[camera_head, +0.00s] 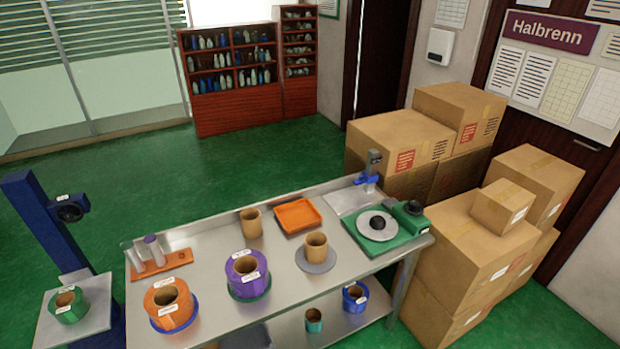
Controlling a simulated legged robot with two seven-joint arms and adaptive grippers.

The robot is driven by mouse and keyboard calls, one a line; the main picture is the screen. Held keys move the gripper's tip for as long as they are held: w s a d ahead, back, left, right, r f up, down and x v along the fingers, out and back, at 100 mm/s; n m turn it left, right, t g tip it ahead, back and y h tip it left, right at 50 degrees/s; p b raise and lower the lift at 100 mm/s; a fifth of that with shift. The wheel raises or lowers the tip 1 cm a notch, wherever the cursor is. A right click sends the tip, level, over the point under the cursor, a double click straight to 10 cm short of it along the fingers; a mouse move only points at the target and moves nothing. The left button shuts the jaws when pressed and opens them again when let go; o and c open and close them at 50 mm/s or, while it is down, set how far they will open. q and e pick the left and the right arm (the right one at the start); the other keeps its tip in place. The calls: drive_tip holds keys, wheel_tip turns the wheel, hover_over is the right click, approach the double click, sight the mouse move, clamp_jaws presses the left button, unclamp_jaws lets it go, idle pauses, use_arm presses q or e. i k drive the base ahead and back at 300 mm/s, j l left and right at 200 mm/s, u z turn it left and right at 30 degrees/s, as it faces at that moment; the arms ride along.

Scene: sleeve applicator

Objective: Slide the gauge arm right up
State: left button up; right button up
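A tall blue column (37,215) stands at the left, beside the table. A short blue arm with a black round knob (70,211) and a small white label juts from its upper part. Below it, a pale plate (88,325) holds a green roll (68,303). At the table's back right, a grey post (374,160) carries a blue slider-like piece (366,180) low on it, near its base. Which of these two is the gauge arm, I cannot tell for sure. Neither of my grippers is in view.
The steel table (208,259) bears an orange roll (168,303), a purple roll (246,273), brown rolls, an orange tray (298,216) and a green machine (383,238). Cardboard boxes (465,245) crowd its right side. Green floor (130,190) behind it is clear.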

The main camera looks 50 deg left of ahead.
sight(361, 179)
drive_tip(key=u, duration=1.15)
